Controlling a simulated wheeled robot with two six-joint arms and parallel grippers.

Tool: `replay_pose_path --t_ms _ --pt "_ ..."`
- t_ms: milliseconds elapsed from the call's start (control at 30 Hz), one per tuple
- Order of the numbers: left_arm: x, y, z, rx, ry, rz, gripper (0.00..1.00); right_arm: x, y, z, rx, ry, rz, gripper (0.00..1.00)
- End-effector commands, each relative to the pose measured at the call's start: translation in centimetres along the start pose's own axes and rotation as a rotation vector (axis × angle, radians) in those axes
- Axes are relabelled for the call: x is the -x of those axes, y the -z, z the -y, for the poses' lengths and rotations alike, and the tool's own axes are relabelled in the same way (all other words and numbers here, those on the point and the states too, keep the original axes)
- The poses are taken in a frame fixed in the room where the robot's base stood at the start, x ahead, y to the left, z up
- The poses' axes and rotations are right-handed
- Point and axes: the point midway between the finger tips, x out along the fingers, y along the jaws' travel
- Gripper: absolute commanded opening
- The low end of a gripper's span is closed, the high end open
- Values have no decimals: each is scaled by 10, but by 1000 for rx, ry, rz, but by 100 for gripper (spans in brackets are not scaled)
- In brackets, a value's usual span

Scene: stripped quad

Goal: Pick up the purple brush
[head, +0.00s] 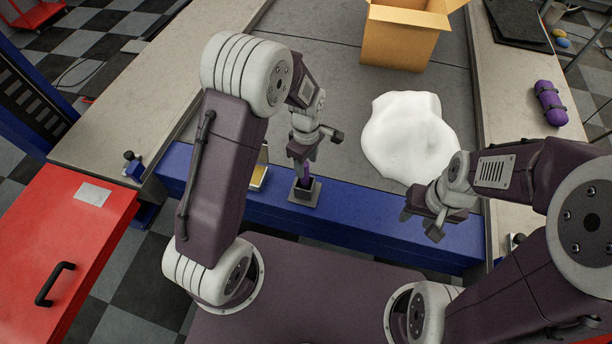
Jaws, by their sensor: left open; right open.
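A narrow purple object, apparently the brush (304,172), stands upright in a small dark square holder (305,193) at the near edge of the table. Only a short part of it shows above the holder. My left gripper (309,155) is open, pointing down just above the brush. Whether its fingers are around the brush or only over it, I cannot tell. My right gripper (424,222) is open and empty, over the blue front beam to the right.
A white lumpy mass (410,138) lies right of the holder. An open cardboard box (402,38) stands behind it. A purple strapped roll (550,103) lies on the right ledge. A red cabinet (60,240) stands at the left. The grey tabletop between is clear.

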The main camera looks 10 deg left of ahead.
Motion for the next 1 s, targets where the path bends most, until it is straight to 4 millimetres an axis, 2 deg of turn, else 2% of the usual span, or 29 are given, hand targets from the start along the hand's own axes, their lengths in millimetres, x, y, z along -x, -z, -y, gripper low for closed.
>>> replay_pose_path --t_ms 100,200,333,600,767,800,1000 --pt "-8 0 1 0 5 1 50 8 1 0 0 0 0 41" --pt "-25 0 1 0 7 1 50 20 2 0 0 0 0 41" --pt "-46 0 0 0 4 1 50 22 2 0 0 0 0 41" --pt "-52 0 -1 0 0 0 50 21 2 0 0 0 0 41" --pt "-52 0 -1 0 0 0 5 21 2 0 0 0 0 41" --pt "-52 0 -1 0 0 0 0 21 2 0 0 0 0 41" --pt "-52 0 -1 0 0 0 0 22 2 0 0 0 0 41"
